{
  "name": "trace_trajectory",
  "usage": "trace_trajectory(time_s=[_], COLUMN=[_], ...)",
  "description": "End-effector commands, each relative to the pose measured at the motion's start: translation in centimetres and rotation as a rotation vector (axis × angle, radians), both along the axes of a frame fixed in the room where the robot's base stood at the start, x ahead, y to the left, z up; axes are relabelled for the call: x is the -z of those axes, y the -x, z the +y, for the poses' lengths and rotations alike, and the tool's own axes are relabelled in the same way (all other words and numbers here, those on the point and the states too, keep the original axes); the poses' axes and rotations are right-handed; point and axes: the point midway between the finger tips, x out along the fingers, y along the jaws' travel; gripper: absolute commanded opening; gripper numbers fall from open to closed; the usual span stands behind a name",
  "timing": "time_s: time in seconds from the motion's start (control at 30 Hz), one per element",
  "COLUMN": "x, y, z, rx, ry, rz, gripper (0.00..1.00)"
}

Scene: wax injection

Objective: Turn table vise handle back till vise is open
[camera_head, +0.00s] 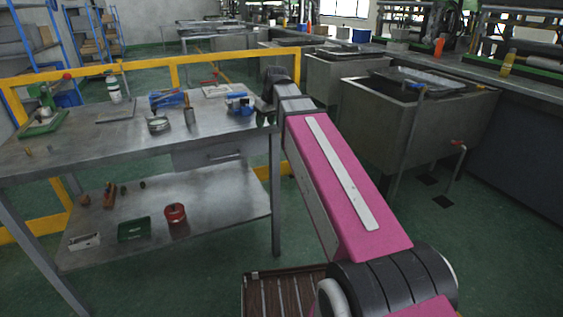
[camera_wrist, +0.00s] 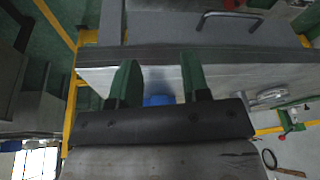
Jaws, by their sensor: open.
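The blue table vise (camera_head: 240,105) sits on the right end of the metal workbench top. In the wrist view a small patch of the blue vise (camera_wrist: 158,100) shows between my gripper's fingers, mostly hidden by the gripper body. My gripper (camera_head: 266,118) is just right of the vise, at the bench's right edge. In the wrist view my gripper (camera_wrist: 158,72) has its two green fingers spread apart with nothing held between them. I cannot make out the vise handle or how far the jaws stand apart.
The workbench (camera_head: 70,150) also carries a green press (camera_head: 43,112), a round tin (camera_head: 159,124), a white bottle (camera_head: 114,90) and blue items (camera_head: 168,99). Its lower shelf holds a red can (camera_head: 175,213). A yellow rail (camera_head: 225,57) runs behind. Metal sinks (camera_head: 375,120) stand right of my arm.

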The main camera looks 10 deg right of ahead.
Motion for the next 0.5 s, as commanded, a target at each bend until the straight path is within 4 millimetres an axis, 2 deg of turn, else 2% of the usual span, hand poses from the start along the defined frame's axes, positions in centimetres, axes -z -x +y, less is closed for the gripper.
trace_trajectory(time_s=[0.5], x=[8.2], y=[1.8], z=[-2.9], rx=[0.126], ry=[0.022], rz=[0.065], gripper=[0.43])
